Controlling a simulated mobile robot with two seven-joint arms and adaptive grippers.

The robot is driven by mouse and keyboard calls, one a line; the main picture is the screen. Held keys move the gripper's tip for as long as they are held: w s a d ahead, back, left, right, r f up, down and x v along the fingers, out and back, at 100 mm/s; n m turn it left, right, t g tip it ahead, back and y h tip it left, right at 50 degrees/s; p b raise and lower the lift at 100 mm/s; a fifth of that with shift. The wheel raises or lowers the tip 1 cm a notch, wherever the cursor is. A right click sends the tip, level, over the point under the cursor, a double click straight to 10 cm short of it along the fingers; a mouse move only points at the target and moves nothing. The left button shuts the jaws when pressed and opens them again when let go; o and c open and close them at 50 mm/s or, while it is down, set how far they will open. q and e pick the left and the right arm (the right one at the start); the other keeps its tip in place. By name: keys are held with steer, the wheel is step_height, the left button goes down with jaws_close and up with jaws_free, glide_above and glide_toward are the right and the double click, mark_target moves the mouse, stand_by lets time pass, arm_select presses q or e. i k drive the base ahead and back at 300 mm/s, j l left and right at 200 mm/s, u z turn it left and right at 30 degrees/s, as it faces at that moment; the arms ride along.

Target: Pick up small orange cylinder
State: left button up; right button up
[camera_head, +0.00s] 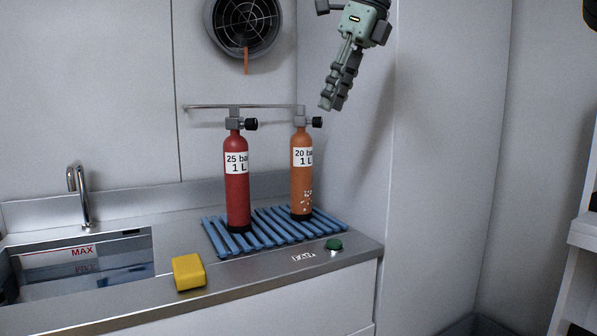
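The small orange cylinder (302,170) stands upright on a blue slatted mat (262,238) on the counter. It has a white label reading 20 bar 1 L and a grey valve with a black knob on top. Worn pale specks show on its lower part. My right gripper (333,106) is above and slightly right of the cylinder's valve, its fingers pointing down and a little left. It looks apart from the cylinder. The fingers overlap in this view, so their opening cannot be told. Nothing is seen held. My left gripper is not in view.
A red cylinder (237,185) stands left of the orange one. A thin metal bar (215,106) runs behind the valves. A yellow block (188,272), a green button (333,244) and a sink with a tap (83,197) are on the counter. A wall stands close on the right.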

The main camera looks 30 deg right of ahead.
mark_target(301, 143)
steer(key=i+l+u, duration=0.1)
steer(key=i+l, duration=0.6)
steer(key=l, duration=0.2)
steer(key=l+u, duration=0.3)
